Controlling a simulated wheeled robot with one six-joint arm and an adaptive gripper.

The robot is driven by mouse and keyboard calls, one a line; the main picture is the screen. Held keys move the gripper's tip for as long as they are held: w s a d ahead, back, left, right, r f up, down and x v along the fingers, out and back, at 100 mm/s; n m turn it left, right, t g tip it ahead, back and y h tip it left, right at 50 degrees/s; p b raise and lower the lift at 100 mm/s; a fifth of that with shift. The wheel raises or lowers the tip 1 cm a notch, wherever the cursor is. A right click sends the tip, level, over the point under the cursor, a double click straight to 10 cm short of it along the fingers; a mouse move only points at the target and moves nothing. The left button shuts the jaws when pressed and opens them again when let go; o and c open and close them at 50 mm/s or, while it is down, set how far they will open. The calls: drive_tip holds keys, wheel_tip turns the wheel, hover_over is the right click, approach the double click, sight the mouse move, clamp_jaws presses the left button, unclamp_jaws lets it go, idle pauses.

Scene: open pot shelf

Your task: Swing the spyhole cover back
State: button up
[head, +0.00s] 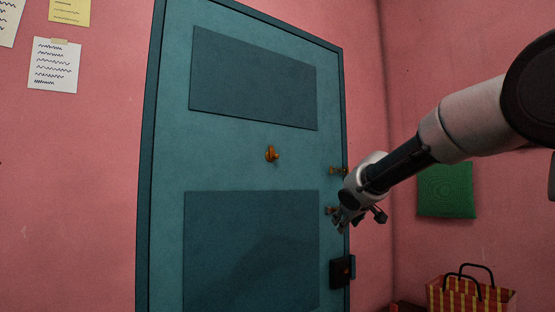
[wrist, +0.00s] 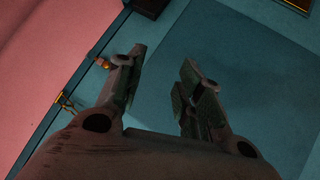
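The spyhole cover (head: 271,153) is a small brass-coloured piece on the teal door (head: 240,160), between its upper and lower panels. In the head view my gripper (head: 352,222) is in front of the door's right edge, right of the cover and lower than it, clearly apart from it. In the wrist view my gripper (wrist: 158,75) shows two dark fingers spread apart, with nothing between them but the door panel behind. I cannot make out the spyhole cover in the wrist view. Whether the spyhole itself is covered is too small to tell.
Brass fittings (head: 335,170) and a dark lock box (head: 341,272) sit along the door's right edge near my gripper. A green square (head: 446,190) hangs on the pink wall. A striped bag (head: 470,297) stands at lower right. Paper notes (head: 55,65) are at upper left.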

drive_tip(key=w+a+r+n+t+y, duration=0.2)
drive_tip(key=w+a+r, duration=0.4)
drive_tip(key=a+r, duration=0.1)
drive_tip(key=n+t+y, duration=0.2)
drive_tip(key=n+y, duration=0.1)
drive_tip(key=y, duration=0.4)
approach(278, 156)
drive_tip(key=x, duration=0.3)
drive_tip(key=shift+m, duration=0.3)
drive_tip(key=x, duration=0.7)
drive_tip(key=shift+w+a+f, duration=0.1)
